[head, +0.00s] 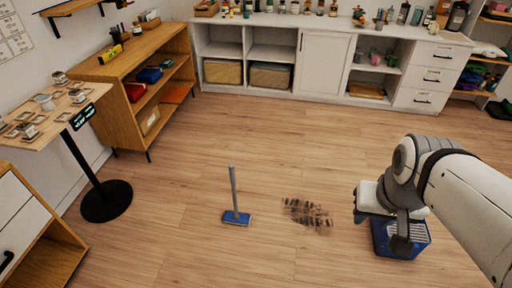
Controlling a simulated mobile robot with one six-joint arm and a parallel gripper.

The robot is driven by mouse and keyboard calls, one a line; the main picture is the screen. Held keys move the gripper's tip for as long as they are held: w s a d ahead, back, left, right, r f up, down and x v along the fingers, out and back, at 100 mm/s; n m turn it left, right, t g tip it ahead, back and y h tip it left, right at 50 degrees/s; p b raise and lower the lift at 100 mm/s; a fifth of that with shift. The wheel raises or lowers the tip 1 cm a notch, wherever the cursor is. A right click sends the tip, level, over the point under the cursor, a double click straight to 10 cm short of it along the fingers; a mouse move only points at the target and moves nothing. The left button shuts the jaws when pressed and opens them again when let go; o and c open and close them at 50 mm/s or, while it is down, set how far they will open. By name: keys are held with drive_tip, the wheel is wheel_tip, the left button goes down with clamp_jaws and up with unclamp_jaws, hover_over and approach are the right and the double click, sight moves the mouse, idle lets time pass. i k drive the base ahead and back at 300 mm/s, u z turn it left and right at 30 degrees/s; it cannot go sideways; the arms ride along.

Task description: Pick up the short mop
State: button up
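The short mop (234,193) stands upright on the wood floor, left of centre in the head view. It has a thin grey handle and a flat blue head (237,218) resting on the floor. My gripper (402,243) is at the right, well apart from the mop, with its dark end pointing down in front of a blue bin. My arm and gripper hide part of the bin. The gap between the fingers does not show clearly, and I see nothing held.
A dark smudged patch (308,214) lies on the floor right of the mop. The blue bin (381,240) stands under my gripper. A small round-based table (107,201) and a wooden shelf (128,68) stand left. White cabinets (325,62) line the back.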

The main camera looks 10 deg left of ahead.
sight(235, 218)
drive_tip(key=z, duration=0.45)
drive_tip(key=k, duration=0.3)
drive_tip(key=z, duration=0.35)
drive_tip(key=i, duration=0.45)
drive_tip(key=u, duration=1.9)
